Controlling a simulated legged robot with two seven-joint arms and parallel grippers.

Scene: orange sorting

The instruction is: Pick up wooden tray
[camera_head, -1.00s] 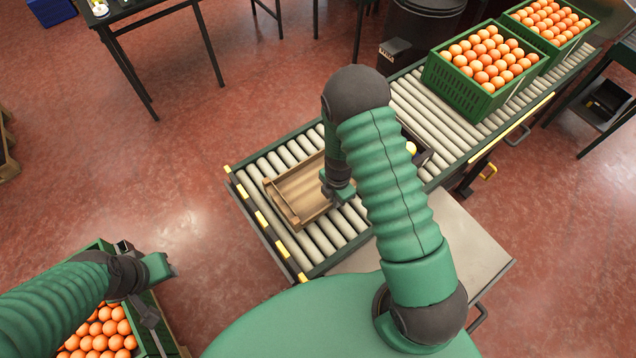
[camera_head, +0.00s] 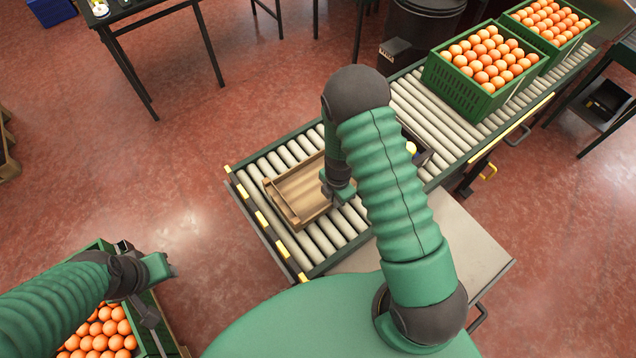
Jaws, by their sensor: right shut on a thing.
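The wooden tray (camera_head: 293,194) lies on the rollers near the left end of the conveyor. It looks empty where I can see into it, and its right part is hidden behind my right arm. My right gripper (camera_head: 341,197) is at the tray's right front edge, shut on it. My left gripper (camera_head: 165,268) is at the lower left, over the edge of a green crate of oranges (camera_head: 97,331). Its fingers are too small and dark to show whether they are open.
The roller conveyor (camera_head: 322,247) runs from the middle to the upper right. Two green crates of oranges (camera_head: 470,92) (camera_head: 574,45) stand on its far end. A dark table (camera_head: 150,15) stands at the upper left. The red floor left of the conveyor is clear.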

